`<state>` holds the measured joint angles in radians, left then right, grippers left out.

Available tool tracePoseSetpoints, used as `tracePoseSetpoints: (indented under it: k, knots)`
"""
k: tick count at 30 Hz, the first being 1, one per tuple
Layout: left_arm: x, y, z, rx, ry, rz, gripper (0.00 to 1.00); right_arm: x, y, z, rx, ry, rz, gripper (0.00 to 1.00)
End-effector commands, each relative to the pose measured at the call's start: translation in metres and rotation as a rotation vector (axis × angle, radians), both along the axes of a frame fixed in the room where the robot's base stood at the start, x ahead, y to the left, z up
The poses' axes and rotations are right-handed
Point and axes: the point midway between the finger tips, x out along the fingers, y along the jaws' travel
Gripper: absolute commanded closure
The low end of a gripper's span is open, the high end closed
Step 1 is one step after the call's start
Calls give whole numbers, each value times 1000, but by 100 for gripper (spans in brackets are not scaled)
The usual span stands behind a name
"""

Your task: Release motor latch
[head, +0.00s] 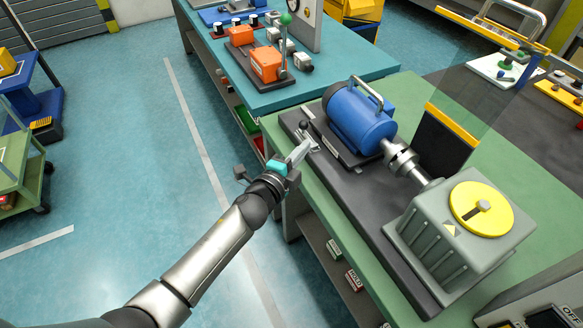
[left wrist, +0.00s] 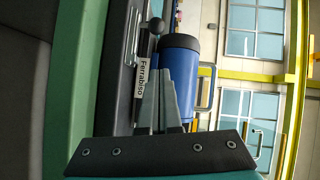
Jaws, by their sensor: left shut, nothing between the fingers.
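The blue motor (head: 358,118) sits on a dark base plate (head: 352,196) on the green bench and is coupled to a grey gearbox (head: 455,235) with a yellow disc. The latch, a small lever with a black ball knob (head: 304,125), stands at the motor's near left side; the knob also shows in the left wrist view (left wrist: 156,25). My left gripper (head: 300,152) is shut and empty, its fingertips close to the latch at the plate's left edge. I cannot tell whether they touch it. In the left wrist view the fingers (left wrist: 158,102) partly cover the motor (left wrist: 180,75).
A teal bench (head: 345,72) with orange units (head: 266,64) and a green-knobbed lever (head: 286,20) stands behind. A clear panel with a yellow edge (head: 452,125) rises behind the motor. The floor at left is open, with a blue cart (head: 40,100) at the far left.

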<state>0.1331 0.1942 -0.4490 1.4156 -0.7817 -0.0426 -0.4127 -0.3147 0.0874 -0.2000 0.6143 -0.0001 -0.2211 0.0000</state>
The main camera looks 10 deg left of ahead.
Motion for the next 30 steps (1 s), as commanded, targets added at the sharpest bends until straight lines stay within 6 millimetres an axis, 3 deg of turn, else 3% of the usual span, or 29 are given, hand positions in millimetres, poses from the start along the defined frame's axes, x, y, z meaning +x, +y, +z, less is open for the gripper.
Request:
tracePoseSetpoints:
  k: [2,8,13,30]
  knots:
    - [-14,7,3,2,1,3,100,-1,-3,4,-4,1,1,50]
    - [-44,18,7,1,1,1,100,22,3,9,5,-34,-1,50]
    - [-60,24,9,-1,1,2,100,22,6,10,10,-34,-2,50]
    - [-67,26,10,0,-1,1,100,11,10,10,13,-18,-4,50]
